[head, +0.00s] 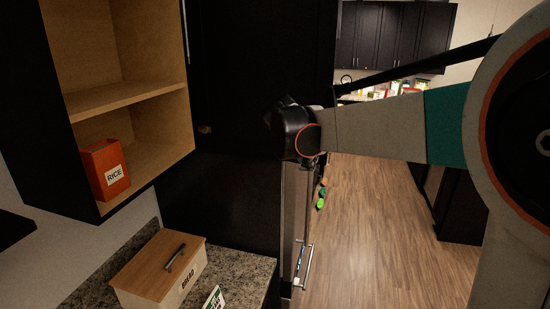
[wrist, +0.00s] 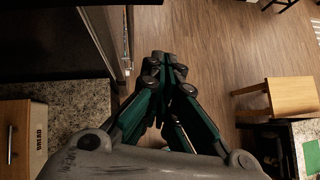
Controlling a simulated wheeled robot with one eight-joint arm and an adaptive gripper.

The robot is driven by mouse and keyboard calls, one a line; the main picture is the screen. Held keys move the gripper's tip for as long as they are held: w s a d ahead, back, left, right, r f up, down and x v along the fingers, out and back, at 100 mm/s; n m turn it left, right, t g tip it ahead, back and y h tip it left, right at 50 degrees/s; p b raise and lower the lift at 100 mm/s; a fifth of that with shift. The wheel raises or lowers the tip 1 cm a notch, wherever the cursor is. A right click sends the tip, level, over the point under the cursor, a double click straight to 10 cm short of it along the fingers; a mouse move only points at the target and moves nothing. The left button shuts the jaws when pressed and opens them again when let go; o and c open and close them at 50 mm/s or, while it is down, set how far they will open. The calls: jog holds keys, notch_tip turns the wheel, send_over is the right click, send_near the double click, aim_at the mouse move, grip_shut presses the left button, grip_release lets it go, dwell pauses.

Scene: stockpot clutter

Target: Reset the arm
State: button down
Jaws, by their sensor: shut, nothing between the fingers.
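My gripper (wrist: 166,62) shows in the wrist view, its dark green fingers drawn together at the tips with nothing between them. It points down over open wooden floor, beside a dark cabinet front with a metal handle. In the head view my arm reaches in from the right, and its far end is in front of the tall dark cabinet; the gripper's fingers cannot be made out there.
An orange rice box (head: 105,169) stands in the open cupboard at left. A wooden-lidded bread box (head: 160,268) sits on the granite counter (head: 240,268) below. A wooden stool or chair (wrist: 291,96) stands at right in the wrist view. The wooden floor (head: 372,220) is mostly clear.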

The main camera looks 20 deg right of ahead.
jog(key=s+a+f+m+y+b, duration=0.2)
jog(key=s+a+f+m+b, duration=0.3)
jog(key=s+f+m+b, duration=0.3)
jog(key=s+a+f+m+t+y+b, duration=0.1)
jog(key=s+a+f+m+b, duration=0.5)
jog(key=f, duration=1.1)
jog(key=s+a+f+m+y+b, duration=0.4)
jog(key=s+f+m+b, duration=0.7)
jog(key=s, duration=0.5)
notch_tip(320, 180, down, 2)
jog(key=a+b, duration=0.1)
jog(key=b, duration=0.1)
jog(key=shift+a+m+t+b, duration=0.3)
jog(key=shift+m+b, duration=0.05)
jog(key=shift+m, duration=0.05)
